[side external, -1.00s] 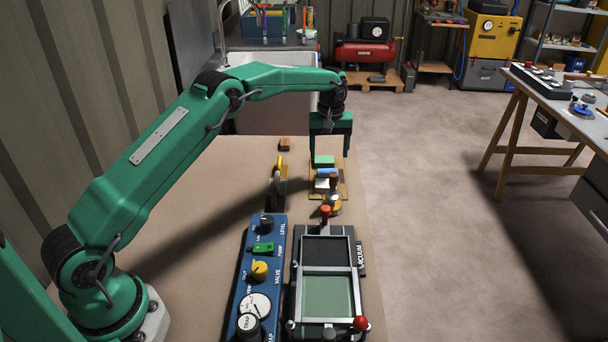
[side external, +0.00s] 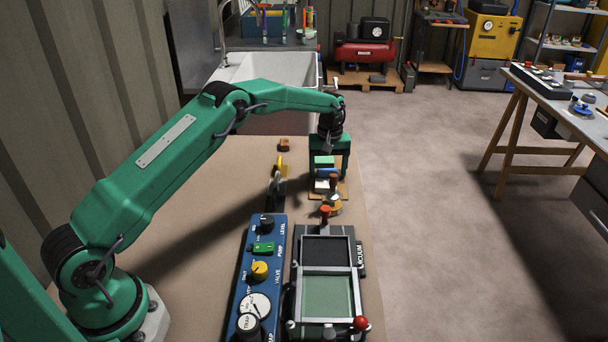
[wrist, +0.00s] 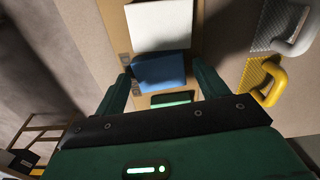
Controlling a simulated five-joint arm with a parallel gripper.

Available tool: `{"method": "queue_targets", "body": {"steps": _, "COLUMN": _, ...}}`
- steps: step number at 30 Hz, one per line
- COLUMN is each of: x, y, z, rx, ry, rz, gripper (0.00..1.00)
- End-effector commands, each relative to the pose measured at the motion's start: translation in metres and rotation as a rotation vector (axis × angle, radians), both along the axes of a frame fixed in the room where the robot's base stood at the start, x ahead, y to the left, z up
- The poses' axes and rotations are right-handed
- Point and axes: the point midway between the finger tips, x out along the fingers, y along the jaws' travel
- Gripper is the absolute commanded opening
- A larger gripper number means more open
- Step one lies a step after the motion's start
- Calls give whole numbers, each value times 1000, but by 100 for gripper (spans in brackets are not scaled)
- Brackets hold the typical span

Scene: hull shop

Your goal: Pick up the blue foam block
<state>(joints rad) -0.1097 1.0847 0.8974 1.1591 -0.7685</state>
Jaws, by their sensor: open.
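My gripper (side external: 330,173) is open and points down over the row of blocks. In the wrist view, the blue foam block (wrist: 160,70) shows between my two fingertips (wrist: 162,80), with a finger at its left and its right. I cannot tell whether the fingers touch anything.
A yellow-handled tool (side external: 281,163) and a grey-handled one (wrist: 295,35) stand beside the board. A wooden-handled item (side external: 333,188), a blue control panel (side external: 246,279) and a vacuum frame (side external: 357,293) are nearer the camera.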

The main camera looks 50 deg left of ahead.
Motion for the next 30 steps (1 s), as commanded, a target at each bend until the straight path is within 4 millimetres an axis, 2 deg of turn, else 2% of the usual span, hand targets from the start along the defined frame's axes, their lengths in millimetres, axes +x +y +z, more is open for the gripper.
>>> {"method": "queue_targets", "body": {"steps": 5, "x": 0, "y": 0, "z": 0, "rx": 0, "ry": 0, "rz": 0, "gripper": 73}}
{"method": "queue_targets", "body": {"steps": 11, "x": 0, "y": 0, "z": 0, "rx": 0, "ry": 0, "rz": 0, "gripper": 34}}
{"method": "queue_targets", "body": {"steps": 19, "x": 0, "y": 0, "z": 4, "rx": 0, "ry": 0, "rz": 0, "gripper": 33}}
{"method": "queue_targets", "body": {"steps": 30, "x": 0, "y": 0, "z": 24, "rx": 0, "ry": -1, "rz": 0, "gripper": 33}}
